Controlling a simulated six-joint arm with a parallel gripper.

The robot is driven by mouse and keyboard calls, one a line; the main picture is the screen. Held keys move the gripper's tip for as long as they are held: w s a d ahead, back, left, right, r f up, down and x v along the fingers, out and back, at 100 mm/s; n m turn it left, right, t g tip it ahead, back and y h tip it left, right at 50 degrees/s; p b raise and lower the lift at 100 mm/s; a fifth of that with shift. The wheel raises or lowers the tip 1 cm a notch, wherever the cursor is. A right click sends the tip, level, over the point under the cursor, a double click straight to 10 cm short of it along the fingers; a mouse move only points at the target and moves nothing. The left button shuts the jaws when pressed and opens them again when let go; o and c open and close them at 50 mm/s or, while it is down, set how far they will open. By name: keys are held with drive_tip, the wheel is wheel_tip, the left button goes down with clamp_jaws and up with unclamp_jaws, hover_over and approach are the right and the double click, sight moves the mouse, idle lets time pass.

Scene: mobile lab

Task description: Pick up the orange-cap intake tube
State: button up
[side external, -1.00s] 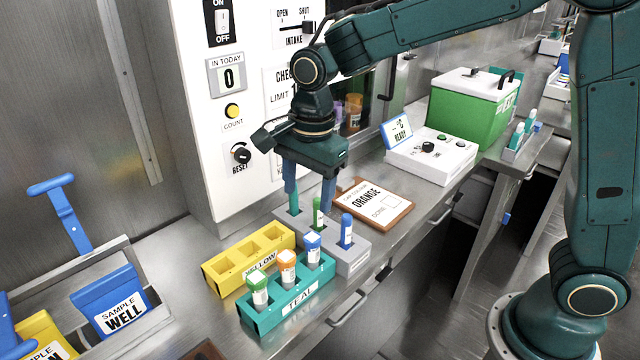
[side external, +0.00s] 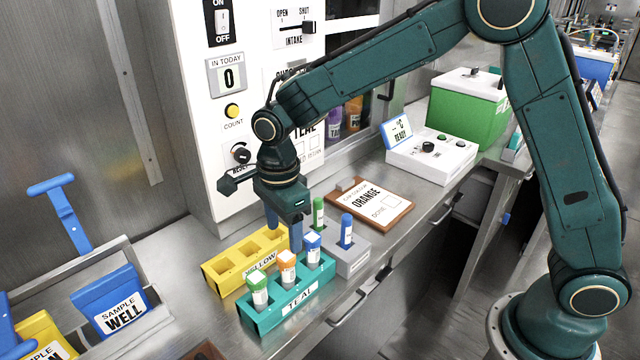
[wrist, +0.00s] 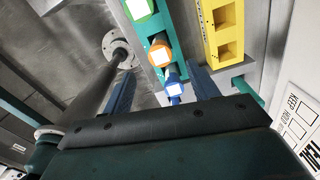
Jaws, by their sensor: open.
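The orange-cap tube (side external: 287,270) stands upright in the middle of the teal rack (side external: 263,321). A green-cap tube (side external: 259,289) stands to its left and a blue-cap tube (side external: 313,248) to its right. In the wrist view the orange cap (wrist: 160,52) lies between the green cap (wrist: 138,8) and the blue cap (wrist: 173,88). My gripper (side external: 284,232) is open and empty, pointing down above and behind the teal rack. In the wrist view its fingers (wrist: 163,85) spread to either side of the blue cap; the orange cap is farther up.
An empty-looking yellow rack (side external: 222,283) stands behind the teal one. A grey rack (side external: 352,262) with green-cap and blue-cap tubes stands at right. A clipboard reading ORANGE (side external: 372,202) lies beyond. The white panel (side external: 200,120) rises behind. Bare bench (side external: 185,295) lies left of the racks.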

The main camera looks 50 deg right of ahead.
sight(286, 255)
drive_tip(key=shift+f, duration=2.65)
drive_tip(key=shift+f, duration=2.6)
drive_tip(key=c, duration=1.1)
drive_tip(key=shift+r, duration=0.15)
wheel_tip(286, 255, up, 20)
drive_tip(key=shift+f, duration=0.1)
